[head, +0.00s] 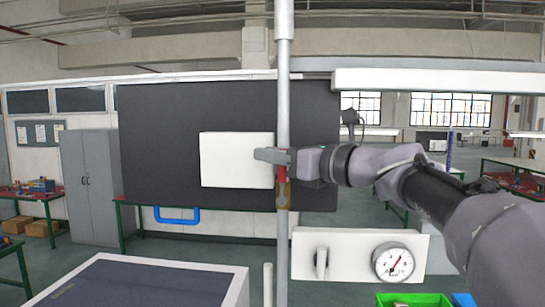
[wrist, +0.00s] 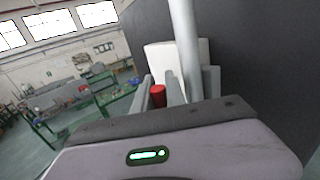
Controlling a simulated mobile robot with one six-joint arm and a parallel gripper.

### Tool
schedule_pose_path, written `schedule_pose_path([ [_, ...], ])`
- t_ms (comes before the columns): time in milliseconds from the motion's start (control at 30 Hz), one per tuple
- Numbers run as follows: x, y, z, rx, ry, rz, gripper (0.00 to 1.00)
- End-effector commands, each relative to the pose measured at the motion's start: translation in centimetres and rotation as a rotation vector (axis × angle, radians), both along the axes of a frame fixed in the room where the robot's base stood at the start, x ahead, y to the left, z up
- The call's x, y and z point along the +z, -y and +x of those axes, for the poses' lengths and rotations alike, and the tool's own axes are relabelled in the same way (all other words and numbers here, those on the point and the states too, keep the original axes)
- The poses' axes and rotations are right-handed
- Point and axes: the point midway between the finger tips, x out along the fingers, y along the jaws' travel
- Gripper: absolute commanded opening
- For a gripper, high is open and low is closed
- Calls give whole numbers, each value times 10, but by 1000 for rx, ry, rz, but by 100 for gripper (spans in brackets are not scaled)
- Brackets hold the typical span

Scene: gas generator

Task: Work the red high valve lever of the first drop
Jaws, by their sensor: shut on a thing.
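The red valve lever (head: 281,172) sits on a vertical grey pipe (head: 284,100), just above a brass-coloured valve body (head: 282,196). My gripper (head: 272,156) reaches in from the right at the height of the lever, and its fingers overlap the pipe in the head view. In the wrist view the red lever (wrist: 157,95) shows as a red end between the fingers of my gripper (wrist: 161,88). The gripper is shut on the lever. Most of the lever is hidden by the fingers, so its exact angle cannot be told. The pipe (wrist: 184,35) rises close beside the fingers.
A white panel (head: 225,160) stands behind the pipe against a dark board (head: 160,110). A round pressure gauge (head: 394,262) and a grey handle (head: 321,262) are on a white plate below. A dark-topped cabinet (head: 140,285) is in front at left, and a green bin (head: 415,299) at lower right.

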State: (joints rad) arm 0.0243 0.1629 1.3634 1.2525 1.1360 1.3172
Motion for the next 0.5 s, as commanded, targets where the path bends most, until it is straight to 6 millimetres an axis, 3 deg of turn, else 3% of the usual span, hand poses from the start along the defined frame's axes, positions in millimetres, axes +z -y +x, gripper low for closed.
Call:
schedule_pose_path([
  [167, -2, 4, 0, 3, 4, 103, 0],
  [433, 2, 5, 0, 2, 4, 110, 0],
  [467, 2, 5, 0, 2, 4, 110, 22],
  [500, 2, 5, 0, 2, 4, 110, 25],
])
